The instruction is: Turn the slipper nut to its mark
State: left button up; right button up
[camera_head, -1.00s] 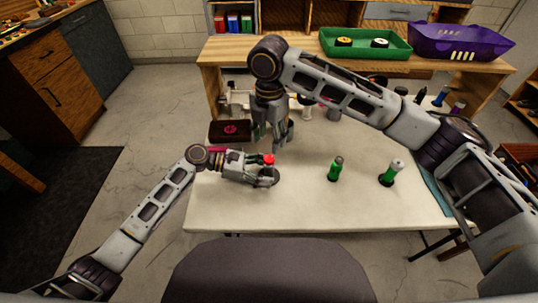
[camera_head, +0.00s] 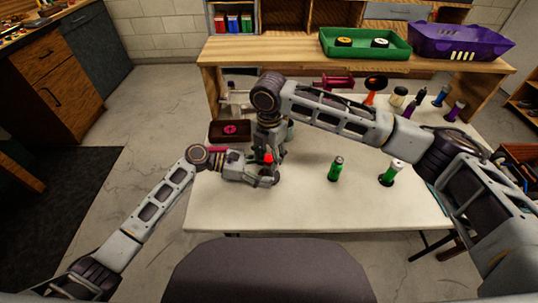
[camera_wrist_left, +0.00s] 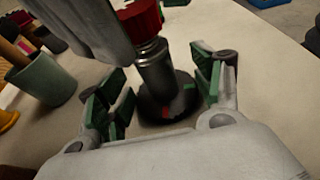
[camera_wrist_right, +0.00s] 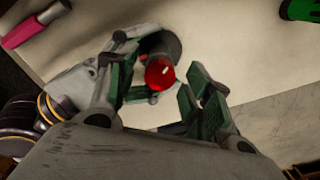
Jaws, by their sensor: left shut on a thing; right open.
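The slipper unit stands upright on the white table: a dark round base (camera_wrist_left: 160,108), a grey metal shaft (camera_wrist_left: 153,62) and a red nut (camera_head: 268,158) on top. The base carries a small red patch and a green patch. The red nut also shows in the right wrist view (camera_wrist_right: 160,72) and at the top of the left wrist view (camera_wrist_left: 138,18). My left gripper (camera_wrist_left: 160,92) is shut on the slipper unit, low down, fingers on both sides. My right gripper (camera_wrist_right: 160,92) is open above it, its fingers on either side of the red nut with gaps showing.
Two green bottles (camera_head: 335,169) (camera_head: 392,174) stand right of the grippers. A dark box with a pink disc (camera_head: 230,130) lies behind left. Several bottles and an orange item (camera_head: 371,97) stand at the back right. The front of the table (camera_head: 310,212) is clear.

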jog(key=shift+c, duration=0.3)
jog(key=c, duration=1)
